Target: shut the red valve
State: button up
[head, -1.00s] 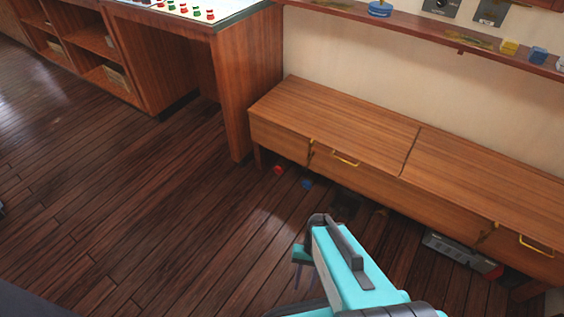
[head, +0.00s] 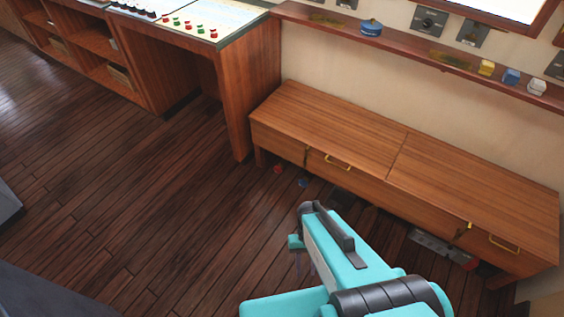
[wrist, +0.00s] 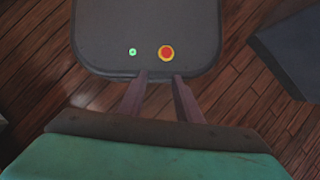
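A small red object (head: 277,169) sits low at the left end of the wooden bench, in its shadow near the floor. It may be the red valve, but it is too small to make out a handle or its position. A similar blue object (head: 303,183) is just right of it. My gripper (head: 298,265) points down over the floor in front of the bench, apart from both. The wrist view shows its two fingers (wrist: 160,78) apart with nothing between them. Neither the red nor the blue object shows in the wrist view.
The wooden bench (head: 340,125) runs along the wall, with a grey box-like thing (head: 432,243) under its right part. A console desk (head: 245,90) stands at its left. A shelf (head: 430,60) above holds small items.

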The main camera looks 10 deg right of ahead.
notch_tip(320, 180, up, 10)
jog(key=n+h+p, duration=0.1)
jog(key=p, duration=0.8)
jog(key=shift+s+d+f+n, duration=0.15)
jog(key=shift+s+d+n, duration=0.15)
jog(key=shift+s+d, duration=0.1)
